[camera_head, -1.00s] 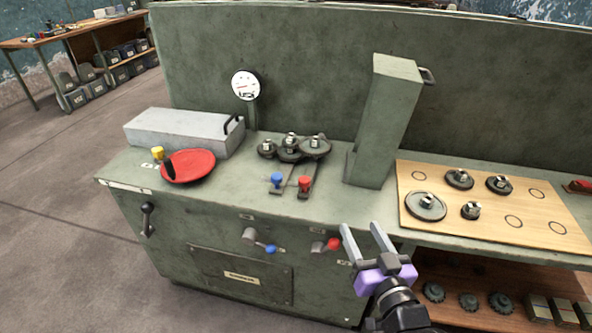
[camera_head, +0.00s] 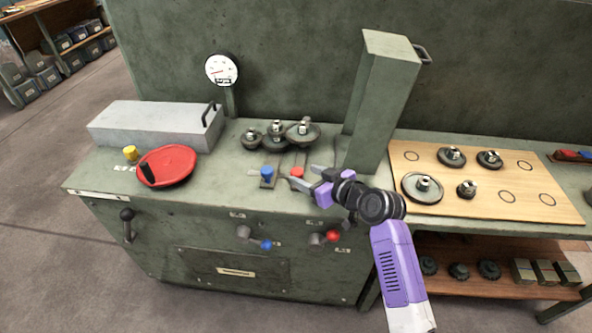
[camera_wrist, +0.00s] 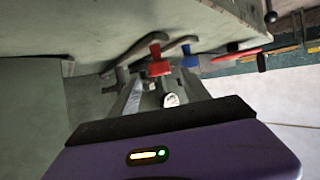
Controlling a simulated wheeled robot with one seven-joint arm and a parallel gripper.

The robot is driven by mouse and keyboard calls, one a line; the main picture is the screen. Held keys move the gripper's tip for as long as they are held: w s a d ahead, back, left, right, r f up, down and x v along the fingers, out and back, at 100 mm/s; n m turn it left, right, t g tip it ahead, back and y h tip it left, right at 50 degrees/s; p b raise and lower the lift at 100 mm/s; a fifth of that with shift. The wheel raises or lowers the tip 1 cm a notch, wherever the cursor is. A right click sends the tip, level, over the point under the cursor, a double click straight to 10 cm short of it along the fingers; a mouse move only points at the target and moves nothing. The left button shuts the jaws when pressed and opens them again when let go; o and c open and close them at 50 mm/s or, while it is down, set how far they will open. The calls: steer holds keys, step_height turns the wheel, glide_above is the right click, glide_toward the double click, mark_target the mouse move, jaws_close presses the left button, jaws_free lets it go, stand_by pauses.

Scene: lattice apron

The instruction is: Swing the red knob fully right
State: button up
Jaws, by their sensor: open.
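A red knob (camera_head: 297,172) stands on a lever on top of the green bench, right of a blue knob (camera_head: 267,173). My gripper (camera_head: 303,177) is open beside it, its fingers pointing left with the red knob near the fingertips. In the wrist view the red knob (camera_wrist: 159,68) lies just ahead of the finger gap, with the blue knob (camera_wrist: 190,60) beyond it. I cannot tell whether a finger touches it. A second red knob (camera_head: 333,236) is on a short lever on the bench front, below my gripper, beside a blue one (camera_head: 266,244).
Dark round weights (camera_head: 278,136) sit behind the levers. A tall green post (camera_head: 383,100) rises behind my gripper. A red dish (camera_head: 168,166) and grey box (camera_head: 155,128) are at left. A wooden board (camera_head: 480,205) with round pieces lies at right.

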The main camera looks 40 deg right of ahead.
mark_target(299, 172)
steer(key=shift+x, duration=2.55)
jaws_close()
